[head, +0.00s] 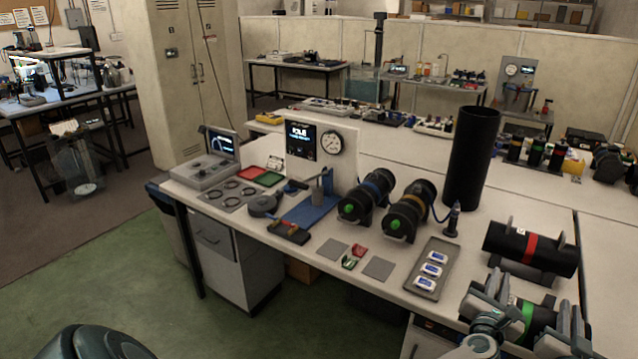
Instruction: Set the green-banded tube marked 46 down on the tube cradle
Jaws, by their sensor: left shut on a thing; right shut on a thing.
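The green-banded tube (543,316) is a dark cylinder at the lower right of the head view. Its green band (527,320) shows between my two grippers; I cannot read a number on it. My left gripper (488,292) is shut on its left end. My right gripper (571,322) is shut on its right end. My fingers hide parts of both ends. Just behind lies a red-banded black tube (560,260), with grey support parts (547,301) showing around it. I cannot make out a separate empty cradle, nor the gap under the held tube.
A tall open black cylinder (472,155) stands behind. A grey tray (447,257) with white-and-blue items lies left of my grippers. Two black cylinders with green-marked ends (362,200) (409,214) rest mid-bench. A gauge panel (318,147) stands farther left.

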